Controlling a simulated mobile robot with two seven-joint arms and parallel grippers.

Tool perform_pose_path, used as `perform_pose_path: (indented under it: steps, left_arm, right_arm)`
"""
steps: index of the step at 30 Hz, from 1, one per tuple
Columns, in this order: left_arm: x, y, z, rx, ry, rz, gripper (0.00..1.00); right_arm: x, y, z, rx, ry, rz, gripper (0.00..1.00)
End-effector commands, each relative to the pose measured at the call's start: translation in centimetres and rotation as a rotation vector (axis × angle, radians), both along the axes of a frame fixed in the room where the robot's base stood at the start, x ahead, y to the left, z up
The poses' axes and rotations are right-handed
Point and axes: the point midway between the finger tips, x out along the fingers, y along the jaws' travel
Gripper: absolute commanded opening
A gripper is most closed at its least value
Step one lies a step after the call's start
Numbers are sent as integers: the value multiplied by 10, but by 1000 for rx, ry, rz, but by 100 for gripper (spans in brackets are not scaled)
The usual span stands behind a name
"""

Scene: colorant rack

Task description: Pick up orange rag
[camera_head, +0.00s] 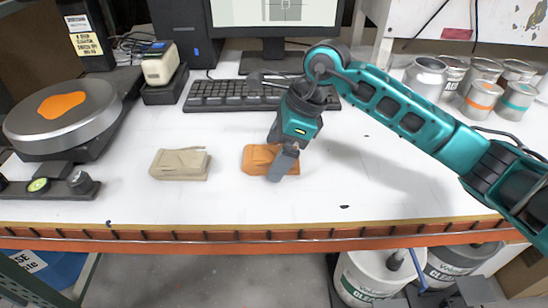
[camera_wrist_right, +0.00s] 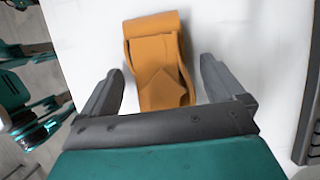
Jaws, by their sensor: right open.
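The orange rag (camera_head: 258,157) lies folded on the white bench, in front of the keyboard. My right gripper (camera_head: 279,172) is over its right part in the head view and hides some of it. In the right wrist view the orange rag (camera_wrist_right: 157,60) reaches in between the two spread fingers of my right gripper (camera_wrist_right: 162,85). The fingers are open, one on each side of the rag, with white bench showing between rag and fingers. I cannot tell how far above the bench the fingertips are. My left gripper is not in view.
A beige folded rag (camera_head: 180,164) lies left of the orange one. A keyboard (camera_head: 235,95) and monitor stand behind. A round grey device (camera_head: 62,117) with an orange patch is at left. Several paint cans (camera_head: 481,97) stand at the back right. The bench's front right is mostly clear.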

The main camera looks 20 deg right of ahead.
Motion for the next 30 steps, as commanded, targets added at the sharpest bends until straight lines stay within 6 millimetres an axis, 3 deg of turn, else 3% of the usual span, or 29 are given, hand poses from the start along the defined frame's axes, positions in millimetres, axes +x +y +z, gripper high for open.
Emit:
perform_pose_path:
  steps: [15, 30]
  left_arm:
    - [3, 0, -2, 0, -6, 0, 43]
    - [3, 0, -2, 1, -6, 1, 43]
  right_arm:
    - [0, 0, -2, 0, 0, 0, 95]
    - [0, 0, -3, 0, 0, 0, 47]
